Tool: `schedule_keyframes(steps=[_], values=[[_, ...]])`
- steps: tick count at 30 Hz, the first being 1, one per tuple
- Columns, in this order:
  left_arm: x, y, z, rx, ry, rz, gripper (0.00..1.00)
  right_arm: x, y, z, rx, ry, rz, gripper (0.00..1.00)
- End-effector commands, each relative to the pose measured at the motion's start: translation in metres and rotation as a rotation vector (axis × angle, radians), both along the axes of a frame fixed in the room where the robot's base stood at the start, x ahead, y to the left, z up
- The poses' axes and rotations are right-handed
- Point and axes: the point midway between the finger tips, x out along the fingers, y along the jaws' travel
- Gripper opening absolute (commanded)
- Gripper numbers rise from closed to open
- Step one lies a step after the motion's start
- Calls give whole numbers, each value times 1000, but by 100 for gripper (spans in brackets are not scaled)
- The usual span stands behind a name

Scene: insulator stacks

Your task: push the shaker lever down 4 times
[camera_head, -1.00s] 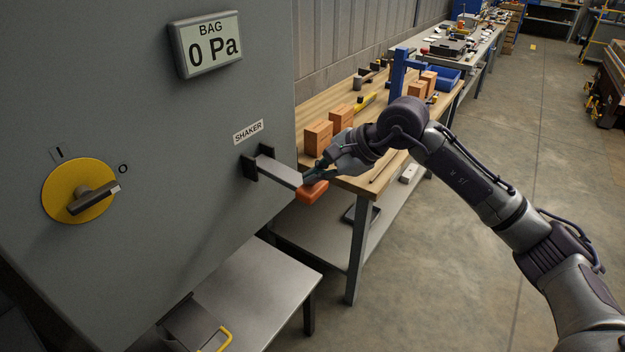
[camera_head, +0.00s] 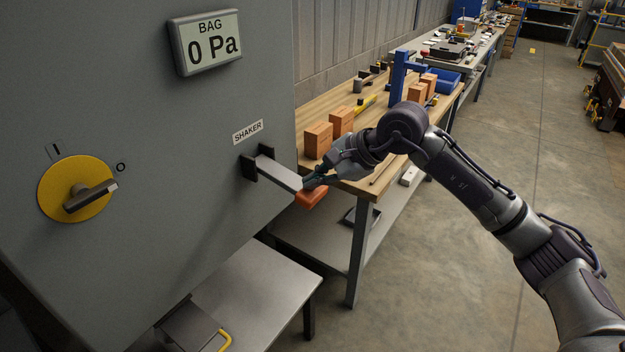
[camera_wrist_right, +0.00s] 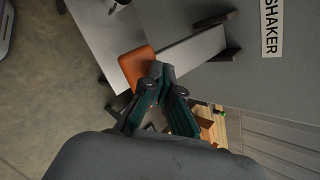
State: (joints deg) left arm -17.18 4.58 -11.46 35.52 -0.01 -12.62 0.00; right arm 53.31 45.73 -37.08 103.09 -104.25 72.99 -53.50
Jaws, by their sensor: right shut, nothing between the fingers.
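The shaker lever (camera_head: 279,173) is a flat grey bar with an orange grip (camera_head: 312,197) at its end. It sticks out from a dark bracket on the grey cabinet below the SHAKER label (camera_head: 248,131). My right gripper (camera_head: 308,183) is shut and empty, its fingertips at the top of the orange grip. The right wrist view shows the closed fingertips (camera_wrist_right: 160,70) against or just over the orange grip (camera_wrist_right: 137,66); I cannot tell whether they touch. My left gripper is not in view.
The cabinet carries a yellow rotary switch (camera_head: 77,189) and a BAG display (camera_head: 206,43) reading 0 Pa. A grey metal table (camera_head: 255,290) stands below the lever. A wooden workbench (camera_head: 313,103) with orange-brown blocks stands behind my right gripper.

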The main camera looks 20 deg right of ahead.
Motion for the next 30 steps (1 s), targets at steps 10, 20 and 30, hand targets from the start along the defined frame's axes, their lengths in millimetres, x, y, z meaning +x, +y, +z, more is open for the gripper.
schedule_keyframes(steps=[10,20,30], values=[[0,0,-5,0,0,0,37,-1,0,-7,-3,5,0,0],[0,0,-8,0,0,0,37,-1,-1,-11,-3,6,0,0],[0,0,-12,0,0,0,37,-1,-1,-16,-4,6,0,0]])
